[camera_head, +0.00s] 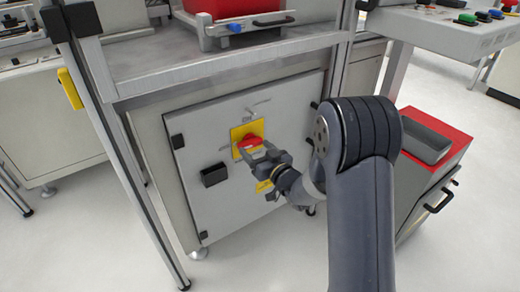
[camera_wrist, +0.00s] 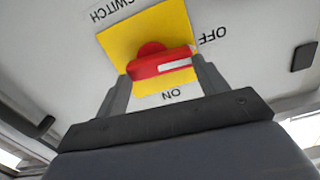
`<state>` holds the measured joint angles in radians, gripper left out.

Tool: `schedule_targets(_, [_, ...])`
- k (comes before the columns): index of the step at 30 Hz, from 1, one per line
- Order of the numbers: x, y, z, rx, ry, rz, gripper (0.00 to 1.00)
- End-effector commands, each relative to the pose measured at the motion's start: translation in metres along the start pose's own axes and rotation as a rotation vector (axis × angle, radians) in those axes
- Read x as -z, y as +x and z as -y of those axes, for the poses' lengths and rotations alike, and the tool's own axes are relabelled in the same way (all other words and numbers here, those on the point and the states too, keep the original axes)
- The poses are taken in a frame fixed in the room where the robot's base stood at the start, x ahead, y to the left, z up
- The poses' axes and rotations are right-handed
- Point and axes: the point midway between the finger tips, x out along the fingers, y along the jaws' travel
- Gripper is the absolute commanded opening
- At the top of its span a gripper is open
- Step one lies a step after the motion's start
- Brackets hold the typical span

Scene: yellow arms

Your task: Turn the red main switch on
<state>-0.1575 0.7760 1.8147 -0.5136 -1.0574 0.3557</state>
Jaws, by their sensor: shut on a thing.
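The red main switch (camera_head: 250,141) sits on a yellow plate (camera_head: 237,133) on the grey cabinet door (camera_head: 195,135). In the wrist view the switch (camera_wrist: 150,66) is a red bar lying nearly level, slightly tilted. Its white mark points right, to the side of the OFF label (camera_wrist: 212,36); the ON label (camera_wrist: 172,95) is below, with the lettering upside down. My gripper (camera_head: 252,151) reaches the switch from the front right. In the wrist view my gripper (camera_wrist: 161,71) has one finger at each end of the bar and is shut on it.
A black latch (camera_head: 214,174) is on the door left of the switch. A workbench edge (camera_head: 235,72) with a red bin (camera_head: 240,8) overhangs above. A red-topped cabinet (camera_head: 445,170) stands at right. The floor in front is clear.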

Motion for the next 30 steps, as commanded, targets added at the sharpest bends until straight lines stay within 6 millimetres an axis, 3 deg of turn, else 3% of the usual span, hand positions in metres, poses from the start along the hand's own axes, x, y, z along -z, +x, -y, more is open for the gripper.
schedule_targets(1, [0.007,0.0126,-0.0028,-0.005,0.021,-0.017,0.46])
schedule_targets(30, [0.0138,0.0125,-0.0076,0.002,0.909,-0.018,0.45])
